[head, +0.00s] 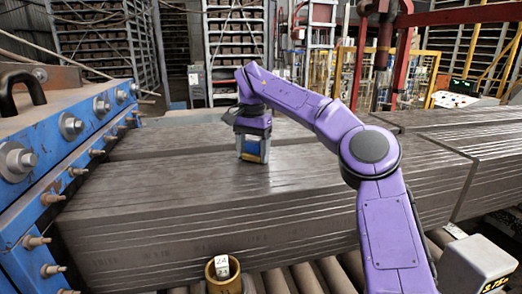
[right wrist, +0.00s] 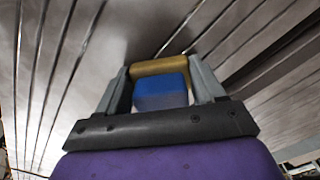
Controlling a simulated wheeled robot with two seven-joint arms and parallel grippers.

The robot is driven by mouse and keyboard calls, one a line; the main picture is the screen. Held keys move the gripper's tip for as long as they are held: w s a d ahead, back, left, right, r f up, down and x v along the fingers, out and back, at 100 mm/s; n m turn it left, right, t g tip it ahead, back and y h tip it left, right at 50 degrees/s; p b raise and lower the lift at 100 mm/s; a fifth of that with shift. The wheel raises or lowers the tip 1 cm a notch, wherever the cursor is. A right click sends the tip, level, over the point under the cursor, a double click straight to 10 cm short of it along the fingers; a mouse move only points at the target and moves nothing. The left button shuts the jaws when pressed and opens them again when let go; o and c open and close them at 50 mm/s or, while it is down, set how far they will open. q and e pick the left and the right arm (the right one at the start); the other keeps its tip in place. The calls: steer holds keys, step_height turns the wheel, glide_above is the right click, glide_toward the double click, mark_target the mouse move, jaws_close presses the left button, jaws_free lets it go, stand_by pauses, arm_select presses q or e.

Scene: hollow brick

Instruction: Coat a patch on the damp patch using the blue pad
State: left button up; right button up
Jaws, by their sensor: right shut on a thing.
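My right gripper (head: 252,157) points down over the top of the grey-brown ribbed clay block (head: 180,195), towards its far side. It is shut on the blue pad (head: 252,147). In the right wrist view the blue pad (right wrist: 160,90) sits between the two grey fingers, with an ochre, rounded strip (right wrist: 160,66) at its far end. The pad's underside is hidden, and I cannot tell if it touches the clay. A darker smudge shows on the clay beyond the strip in the right wrist view; I cannot tell whether it is the damp patch or shadow. My left gripper is out of view.
A blue bolted machine frame (head: 60,140) borders the clay on the left. A brass-coloured cup (head: 222,283) with a tag stands at the near edge by the rollers (head: 305,279). The clay's near top is clear.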

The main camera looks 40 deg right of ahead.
mark_target(212, 165)
steer(key=shift+w+a+f, duration=0.1)
steer(key=shift+w+a, duration=0.85)
steer(key=shift+a, duration=0.7)
steer(key=shift+w+a+r, duration=0.1)
steer(key=shift+w+a, duration=0.9)
steer(key=shift+a, duration=0.65)
steer(key=shift+w+a+f, duration=0.1)
steer(key=shift+w+a, duration=0.85)
steer(key=shift+a, duration=0.7)
steer(key=shift+w+d+r, duration=0.1)
steer(key=shift+w+r, duration=0.1)
steer(key=shift+r, duration=0.95)
steer(key=shift+s+r, duration=0.15)
steer(key=shift+r, duration=0.25)
